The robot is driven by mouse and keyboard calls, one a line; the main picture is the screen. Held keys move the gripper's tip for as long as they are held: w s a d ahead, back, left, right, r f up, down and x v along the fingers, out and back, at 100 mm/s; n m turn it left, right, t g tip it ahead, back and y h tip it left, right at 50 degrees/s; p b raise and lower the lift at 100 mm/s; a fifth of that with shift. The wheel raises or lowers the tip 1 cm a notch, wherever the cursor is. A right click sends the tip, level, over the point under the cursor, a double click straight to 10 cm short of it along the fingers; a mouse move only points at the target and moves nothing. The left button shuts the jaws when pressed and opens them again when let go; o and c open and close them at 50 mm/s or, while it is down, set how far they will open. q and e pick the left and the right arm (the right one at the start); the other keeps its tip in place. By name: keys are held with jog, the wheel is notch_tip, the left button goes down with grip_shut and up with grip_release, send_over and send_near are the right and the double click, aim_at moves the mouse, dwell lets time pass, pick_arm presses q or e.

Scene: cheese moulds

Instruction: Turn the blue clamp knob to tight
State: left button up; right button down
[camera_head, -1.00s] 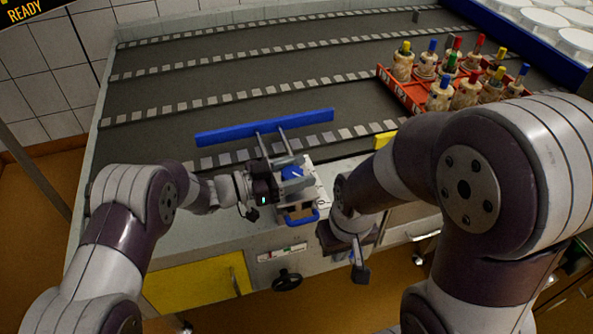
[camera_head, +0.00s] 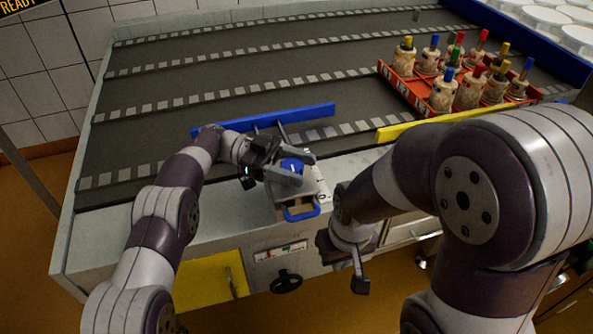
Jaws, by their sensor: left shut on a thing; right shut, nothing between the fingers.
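The blue clamp knob (camera_head: 290,164) sits on top of a pale clamp block (camera_head: 300,197) at the table's front edge, with a blue loop handle (camera_head: 304,213) at its front. My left gripper (camera_head: 297,171) comes in from the left and is shut on the knob, its fingers covering part of it. A scale with marks is on the block's right side, but it is too small to read. A blue bar (camera_head: 320,110) lies behind the clamp, joined to it by rods. My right gripper (camera_head: 360,285) is shut and empty, hanging in front of the table, right of the clamp.
A red crate (camera_head: 393,87) of bottle-like moulds with coloured tops stands at the back right of the grey slatted table (camera_head: 150,130). A yellow bar (camera_head: 400,131) lies near the front edge. A black handwheel (camera_head: 286,281) is below the clamp. My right arm fills the lower right.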

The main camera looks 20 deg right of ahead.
pick_arm(q)
jog(key=shift+m+g+y, duration=0.3)
dwell(0.4)
jog(key=o, duration=1)
jog(key=shift+c, duration=0.2)
jog(key=shift+r, duration=0.1)
